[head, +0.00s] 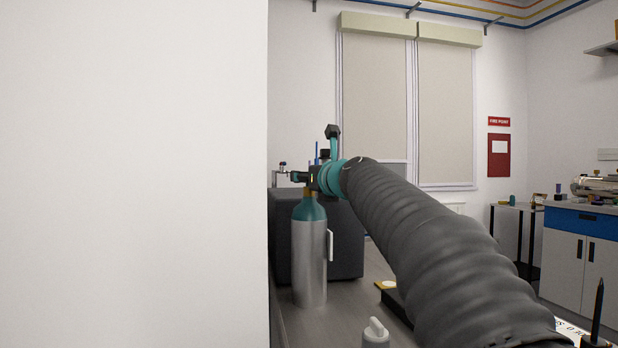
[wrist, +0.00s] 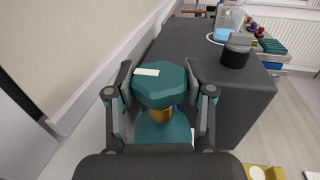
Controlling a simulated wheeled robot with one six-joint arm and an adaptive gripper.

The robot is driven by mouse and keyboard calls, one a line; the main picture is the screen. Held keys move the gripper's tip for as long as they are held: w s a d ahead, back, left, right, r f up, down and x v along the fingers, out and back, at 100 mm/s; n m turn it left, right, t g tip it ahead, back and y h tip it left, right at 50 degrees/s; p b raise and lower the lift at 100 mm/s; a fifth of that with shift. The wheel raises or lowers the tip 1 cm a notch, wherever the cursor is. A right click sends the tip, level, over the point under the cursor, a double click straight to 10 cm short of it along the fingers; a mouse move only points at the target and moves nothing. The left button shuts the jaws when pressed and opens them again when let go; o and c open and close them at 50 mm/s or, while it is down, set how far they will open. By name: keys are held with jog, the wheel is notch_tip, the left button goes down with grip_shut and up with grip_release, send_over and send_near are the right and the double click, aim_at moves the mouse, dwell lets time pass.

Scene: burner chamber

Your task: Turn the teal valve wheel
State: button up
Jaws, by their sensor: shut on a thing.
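The teal valve wheel (wrist: 160,88) is a many-sided knob with a white mark on its top, in the middle of the wrist view. It sits on a brass stem (wrist: 162,114) above the teal shoulder of a gas cylinder (wrist: 160,133). My gripper (wrist: 160,77) is shut on the wheel, one finger on each side of it. In the head view the cylinder (head: 309,262) stands upright, silver with a teal top. My gripper (head: 308,178) is at its top there, and I cannot make out the wheel.
A dark grey box (head: 345,235) stands right behind the cylinder. On it, in the wrist view, are a beaker of blue liquid (wrist: 229,24) and a dark cup (wrist: 236,51). A white wall (head: 130,175) fills the head view's left side. My arm hides part of the bench.

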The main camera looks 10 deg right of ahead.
jog(key=o, duration=1.2)
jog(key=v, duration=1.2)
